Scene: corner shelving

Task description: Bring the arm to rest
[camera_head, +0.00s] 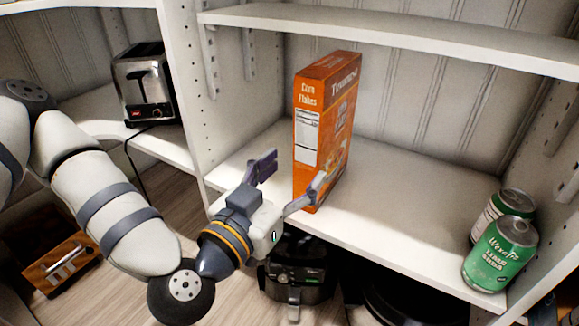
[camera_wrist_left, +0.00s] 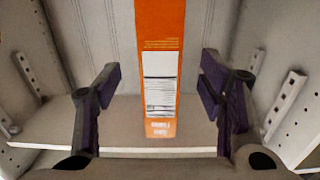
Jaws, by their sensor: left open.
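My left gripper (camera_head: 290,183) is open and empty in front of the middle shelf. Its two fingers also show spread apart in the left wrist view (camera_wrist_left: 165,90). An orange corn flakes box (camera_head: 326,130) stands upright on the shelf just beyond the fingers. In the left wrist view the box (camera_wrist_left: 160,60) shows between the fingers, farther off, with space on both sides. One fingertip overlaps the box's lower part in the head view; I cannot tell if they touch. My right gripper is not in view.
Two green soda cans (camera_head: 500,252) stand at the shelf's right end. A toaster (camera_head: 146,85) sits on the left shelf. A black appliance (camera_head: 297,272) is below the middle shelf (camera_head: 400,215). An upper shelf (camera_head: 400,32) hangs above. A wooden box (camera_head: 62,264) lies low at left.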

